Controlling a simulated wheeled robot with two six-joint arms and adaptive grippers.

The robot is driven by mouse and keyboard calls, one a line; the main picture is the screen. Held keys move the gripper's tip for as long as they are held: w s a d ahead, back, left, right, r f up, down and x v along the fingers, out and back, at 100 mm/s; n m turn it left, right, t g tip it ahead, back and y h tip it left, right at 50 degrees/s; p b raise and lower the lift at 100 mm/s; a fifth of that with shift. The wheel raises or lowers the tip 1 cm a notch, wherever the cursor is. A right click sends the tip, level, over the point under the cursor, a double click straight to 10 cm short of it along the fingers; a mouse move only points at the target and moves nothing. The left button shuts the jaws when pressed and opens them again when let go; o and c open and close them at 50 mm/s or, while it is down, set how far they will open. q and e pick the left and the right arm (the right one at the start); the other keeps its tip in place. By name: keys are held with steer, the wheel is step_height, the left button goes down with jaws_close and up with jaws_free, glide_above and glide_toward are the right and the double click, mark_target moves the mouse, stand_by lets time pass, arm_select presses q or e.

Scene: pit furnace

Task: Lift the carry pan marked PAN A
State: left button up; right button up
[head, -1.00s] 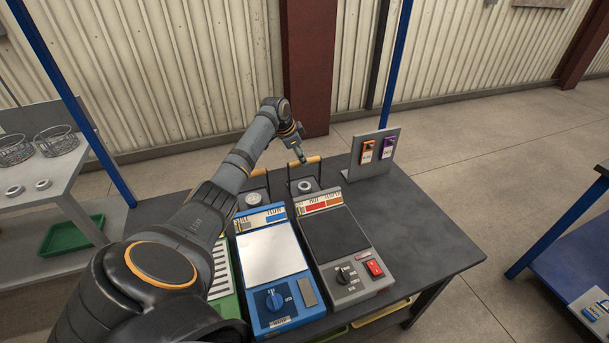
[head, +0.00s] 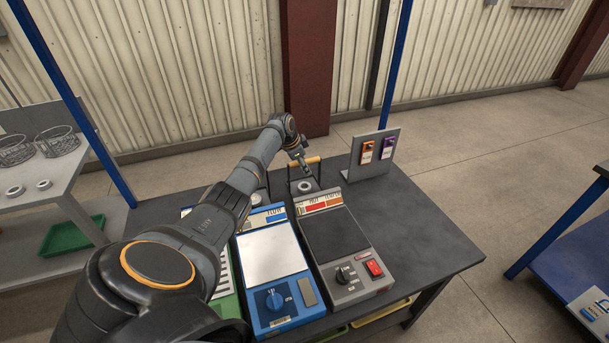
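Two carry pans with wooden bar handles stand at the back of the dark table, behind the two scales. The right pan (head: 291,186) holds a grey ring-shaped weight (head: 304,186), and its wooden handle (head: 314,160) spans above it. The left pan is mostly hidden behind my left arm. I cannot read a PAN A mark on either. My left gripper (head: 304,168) points down at the right pan's handle and overlaps it in the picture. Whether its fingers are closed on the handle is too small to tell. My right gripper is out of view.
An upright plate with orange and purple tags (head: 367,152) stands at the back right. The right of the table (head: 420,230) is clear. A side table (head: 70,170) with wire baskets is left.

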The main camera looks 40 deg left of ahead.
arm_select(q)
steer(key=shift+f, duration=0.1)
jaws_close()
stand_by(0.3)
